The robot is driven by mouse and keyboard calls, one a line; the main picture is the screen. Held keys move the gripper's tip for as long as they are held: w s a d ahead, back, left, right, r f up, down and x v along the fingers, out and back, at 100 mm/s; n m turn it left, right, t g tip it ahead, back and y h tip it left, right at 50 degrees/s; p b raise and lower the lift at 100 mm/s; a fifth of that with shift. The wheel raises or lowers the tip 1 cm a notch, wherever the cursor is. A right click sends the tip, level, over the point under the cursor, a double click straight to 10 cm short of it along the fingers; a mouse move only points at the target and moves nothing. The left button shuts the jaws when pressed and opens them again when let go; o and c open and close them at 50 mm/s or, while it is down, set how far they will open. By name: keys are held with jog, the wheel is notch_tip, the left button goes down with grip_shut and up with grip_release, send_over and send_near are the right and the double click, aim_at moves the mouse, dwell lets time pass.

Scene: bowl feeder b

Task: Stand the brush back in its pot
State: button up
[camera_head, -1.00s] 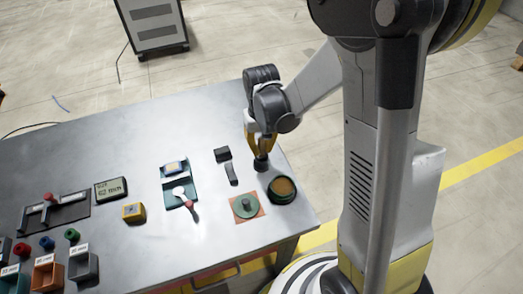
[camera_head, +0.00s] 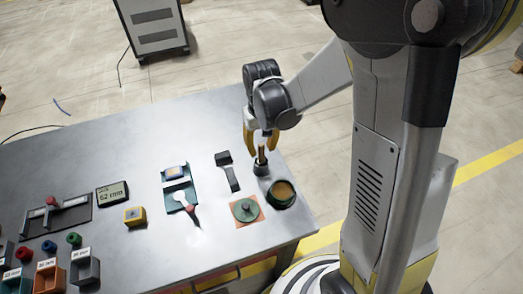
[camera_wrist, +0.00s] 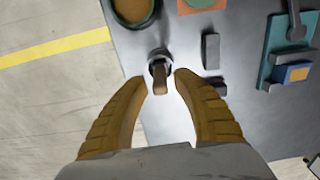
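A brush with a brown handle (camera_head: 261,154) stands in a small grey pot (camera_head: 261,169) near the table's right edge. Its bristles are hidden in the pot. In the wrist view the handle (camera_wrist: 160,78) points toward my gripper, and the pot's rim (camera_wrist: 158,55) shows around its base. My gripper (camera_head: 262,150) is open, with its yellow fingers spread to either side of the handle. In the wrist view a gap shows between each fingertip (camera_wrist: 159,76) and the handle. Nothing is held.
A round dark green bowl with brown contents (camera_head: 282,194) stands close to the pot. A green disc (camera_head: 246,210) on an orange square lies in front. A dark block and strip (camera_head: 228,170) lie to the left, then a teal fixture (camera_head: 178,188). The table's back middle is clear.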

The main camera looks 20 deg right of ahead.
notch_tip(320, 180, up, 9)
jog(key=shift+s+r+p, duration=0.1)
jog(key=shift+s+p, duration=0.05)
jog(key=shift+p, duration=1.05)
jog(key=s+r+t, duration=0.7)
jog(key=s+r, duration=0.3)
jog(key=s, duration=0.2)
jog(key=shift+s+r, duration=0.15)
jog(key=shift+r, duration=0.1)
